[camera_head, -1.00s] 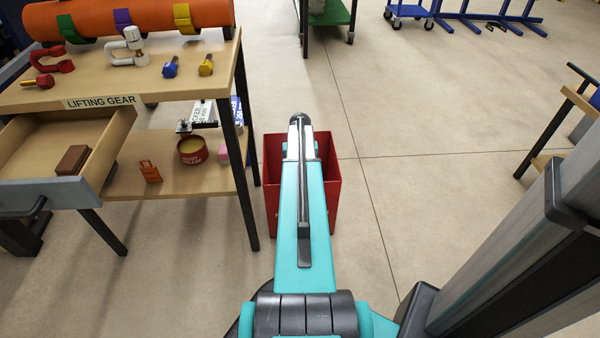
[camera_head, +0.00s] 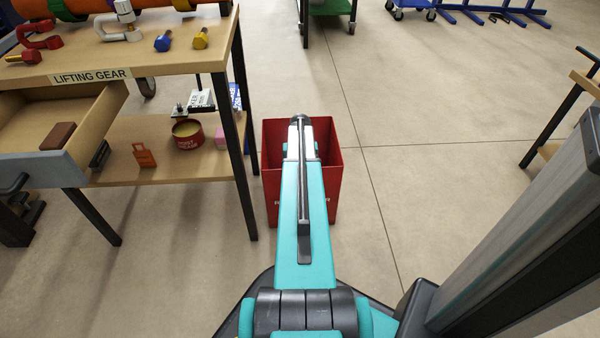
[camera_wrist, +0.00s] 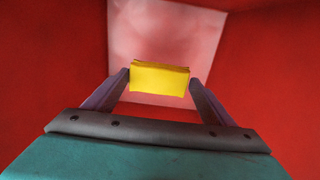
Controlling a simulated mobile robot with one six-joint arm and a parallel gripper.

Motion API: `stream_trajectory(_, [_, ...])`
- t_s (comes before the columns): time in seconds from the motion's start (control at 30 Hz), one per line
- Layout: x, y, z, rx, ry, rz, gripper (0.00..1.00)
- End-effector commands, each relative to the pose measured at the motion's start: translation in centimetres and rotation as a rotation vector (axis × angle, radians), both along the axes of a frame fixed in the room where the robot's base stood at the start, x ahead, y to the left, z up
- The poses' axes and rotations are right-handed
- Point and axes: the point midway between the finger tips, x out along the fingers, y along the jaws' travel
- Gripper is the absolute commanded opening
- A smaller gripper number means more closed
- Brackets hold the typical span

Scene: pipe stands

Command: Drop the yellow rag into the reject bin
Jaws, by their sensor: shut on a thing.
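The yellow rag (camera_wrist: 159,79) shows in the wrist view as a small folded block between my fingertips. My gripper (camera_wrist: 160,84) is shut on it, with one finger at each side. Red walls surround the gripper and a paler floor lies beyond the rag. The red reject bin (camera_head: 330,185) stands on the floor in the head view, beyond my arm. My arm reaches over the bin and hides part of it and its lettering. The gripper and the rag are hidden in the head view.
A wooden bench marked LIFTING GEAR (camera_head: 90,76) stands left of the bin, its black leg close to the bin. Its drawer (camera_head: 60,125) is open. A lower shelf holds a red tin (camera_head: 187,134). The floor to the right of the bin is clear.

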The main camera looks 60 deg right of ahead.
Motion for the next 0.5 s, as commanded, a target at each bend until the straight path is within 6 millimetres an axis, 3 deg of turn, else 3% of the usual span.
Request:
stream_trajectory(0.2, [0.0,0.0,-1.16,0.0,0.0,0.0,0.59])
stream_trajectory(0.5, [0.0,0.0,-1.23,0.0,0.0,0.0,0.59])
